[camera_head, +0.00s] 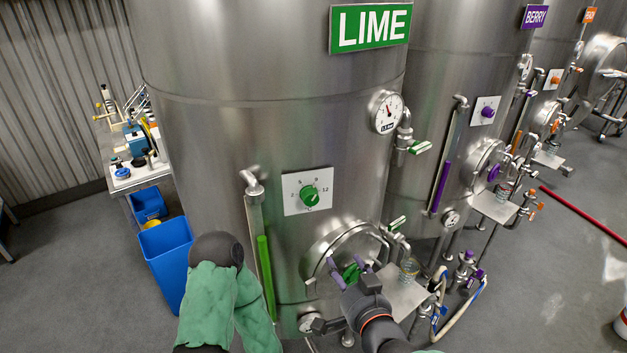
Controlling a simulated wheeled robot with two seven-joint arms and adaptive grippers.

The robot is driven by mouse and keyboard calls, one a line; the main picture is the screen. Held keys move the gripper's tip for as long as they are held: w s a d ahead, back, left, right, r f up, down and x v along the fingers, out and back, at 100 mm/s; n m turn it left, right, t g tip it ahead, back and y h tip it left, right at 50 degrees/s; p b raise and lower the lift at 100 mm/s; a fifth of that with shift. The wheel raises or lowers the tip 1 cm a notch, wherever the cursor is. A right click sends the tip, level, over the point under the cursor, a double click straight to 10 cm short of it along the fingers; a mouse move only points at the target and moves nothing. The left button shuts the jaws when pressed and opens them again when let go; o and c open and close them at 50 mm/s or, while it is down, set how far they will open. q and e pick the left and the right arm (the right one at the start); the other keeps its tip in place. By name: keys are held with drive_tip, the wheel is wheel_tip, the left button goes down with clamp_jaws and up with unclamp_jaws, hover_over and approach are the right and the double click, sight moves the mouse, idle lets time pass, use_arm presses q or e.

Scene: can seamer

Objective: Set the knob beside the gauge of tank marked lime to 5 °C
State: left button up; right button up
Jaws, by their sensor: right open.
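The steel tank with the green LIME sign (371,27) stands in front of me. Its green knob (309,195) sits on a white dial plate (293,207) with numbers around it; the exact setting is too small to read. A round gauge (386,112) is above and to the right of the plate. My right gripper (347,268) is open, below and to the right of the knob and apart from it, in front of the tank's round hatch (340,246). A green part shows between or behind its fingers. My left arm shows at the lower left in a green sleeve; its gripper is not in view.
A vertical sight tube (265,270) with green liquid stands left of the dial plate. A small shelf with a glass (409,269) and valves juts out right of my right gripper. A blue bin (168,256) stands left. The BERRY tank (440,110) is behind right.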

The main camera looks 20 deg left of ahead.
drive_tip(key=t+y+p, duration=0.2)
drive_tip(key=p, duration=0.1)
approach(313, 200)
use_arm(q)
wheel_tip(313, 200, up, 6)
drive_tip(key=shift+f+p, duration=0.25)
drive_tip(key=shift+p, duration=0.35)
use_arm(e)
drive_tip(key=x, duration=0.9)
drive_tip(key=shift+w+a, duration=0.15)
drive_tip(key=shift+w, duration=0.05)
drive_tip(key=c, duration=1.2)
